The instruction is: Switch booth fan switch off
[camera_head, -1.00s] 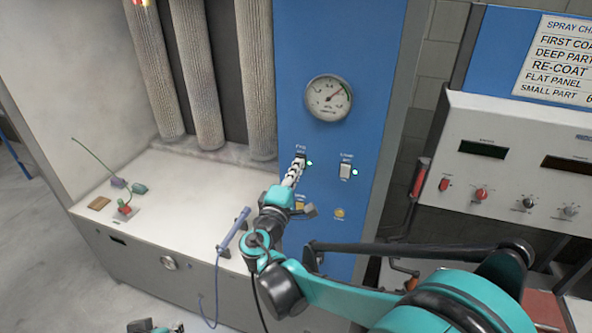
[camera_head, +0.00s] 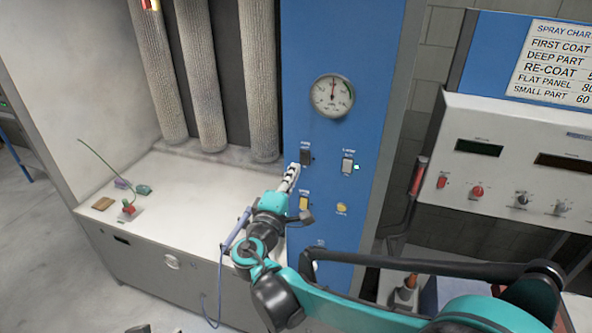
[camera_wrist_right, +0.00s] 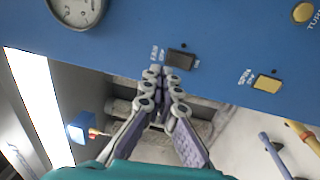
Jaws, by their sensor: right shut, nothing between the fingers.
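The booth fan switch (camera_head: 306,157) is a dark rocker on the blue panel, below the round gauge. The small lamp beside it is dark. In the right wrist view the switch (camera_wrist_right: 180,60) lies just right of my fingertips. My right gripper (camera_head: 293,171) is shut and empty, its tips close to the panel at the switch's lower left. I cannot tell whether they touch the panel. In the right wrist view the shut fingertips (camera_wrist_right: 158,72) point at the panel. My left gripper does not show clearly.
A yellow switch (camera_head: 304,203) and a yellow button (camera_head: 341,208) are below. The gauge (camera_head: 332,96) is above. A blue-handled tool (camera_head: 238,228) lies on the bench (camera_head: 190,205).

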